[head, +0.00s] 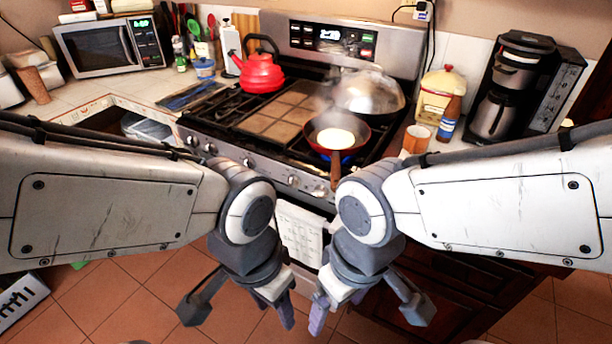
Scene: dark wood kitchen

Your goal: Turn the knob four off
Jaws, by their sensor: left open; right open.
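The stove (225,135) stands ahead of me with a row of silver knobs along its front edge. Knobs show at the left end (192,140), beside it (210,149), further right (248,163) and near the pan handle (293,181). I cannot tell which is knob four or how each is turned. A red pan (362,140) with pale food steams on the front right burner, with blue showing at its underside. My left gripper (240,308) and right gripper (368,310) hang open and empty in front of the stove, below the knobs, touching nothing.
The pan's handle (335,172) sticks out over the front edge. A red kettle (261,72) and a domed metal lid (369,91) sit on the stove. A towel (300,235) hangs on the front. A cup (417,139) and coffee maker (500,95) stand right.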

